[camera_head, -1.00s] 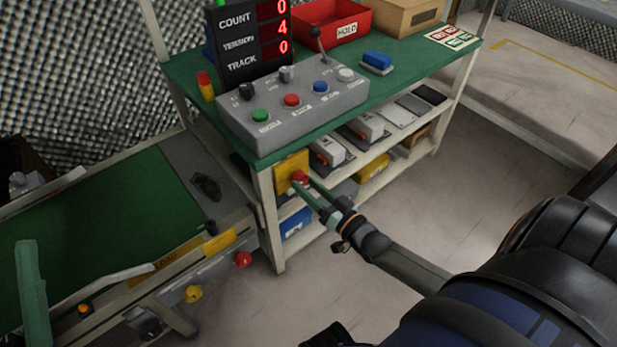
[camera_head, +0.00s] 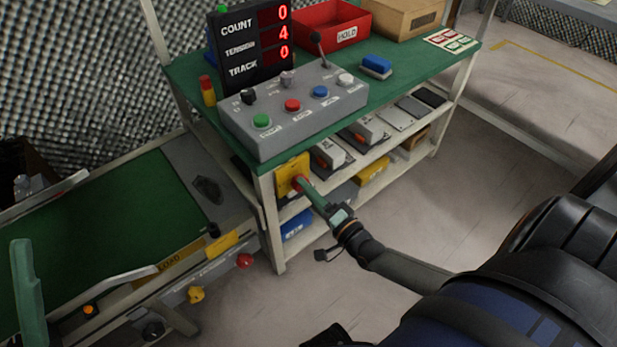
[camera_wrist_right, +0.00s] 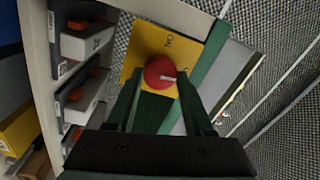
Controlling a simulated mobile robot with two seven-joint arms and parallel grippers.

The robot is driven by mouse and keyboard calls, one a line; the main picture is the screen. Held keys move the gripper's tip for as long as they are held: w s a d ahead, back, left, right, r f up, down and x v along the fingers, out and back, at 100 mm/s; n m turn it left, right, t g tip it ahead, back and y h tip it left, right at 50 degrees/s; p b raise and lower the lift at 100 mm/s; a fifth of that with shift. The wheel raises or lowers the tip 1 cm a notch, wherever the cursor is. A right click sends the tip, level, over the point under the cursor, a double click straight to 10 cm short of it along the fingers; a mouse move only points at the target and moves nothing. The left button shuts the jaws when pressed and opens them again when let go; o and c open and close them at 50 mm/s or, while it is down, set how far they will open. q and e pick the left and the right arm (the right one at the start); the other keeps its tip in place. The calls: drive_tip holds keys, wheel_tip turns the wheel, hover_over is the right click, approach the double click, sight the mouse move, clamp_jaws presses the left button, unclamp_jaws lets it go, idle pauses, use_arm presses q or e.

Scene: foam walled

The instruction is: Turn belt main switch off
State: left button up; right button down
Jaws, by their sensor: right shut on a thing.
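The belt main switch is a yellow plate (camera_head: 285,172) with a red knob (camera_head: 297,182) on the front left leg of the green-topped table. In the right wrist view, the yellow plate (camera_wrist_right: 150,45) bears the letters ON, seen turned around. The red knob (camera_wrist_right: 157,73) has a white line pointing right, away from that label. My right gripper (camera_head: 305,188) is shut on the knob, its green fingers on either side of it in the wrist view (camera_wrist_right: 158,88). A green finger, seemingly my left gripper's (camera_head: 28,295), stands at the left edge; its opening is unclear.
A grey control box (camera_head: 290,110) with coloured buttons stands on the table (camera_head: 410,70). The belt (camera_head: 110,225) lies left, with a red button (camera_head: 244,261) on its near side. Shelves (camera_head: 390,155) hold several boxes. The floor (camera_head: 500,180) at right is clear.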

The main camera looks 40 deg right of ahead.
drive_tip(key=shift+m, duration=0.6)
drive_tip(key=shift+c, duration=1.4)
unclamp_jaws()
drive_tip(key=s+p, duration=0.2)
drive_tip(key=s, duration=1)
drive_tip(key=shift+s+d+f, duration=0.25)
drive_tip(key=shift+d+f, duration=0.1)
drive_tip(key=shift+d, duration=0.1)
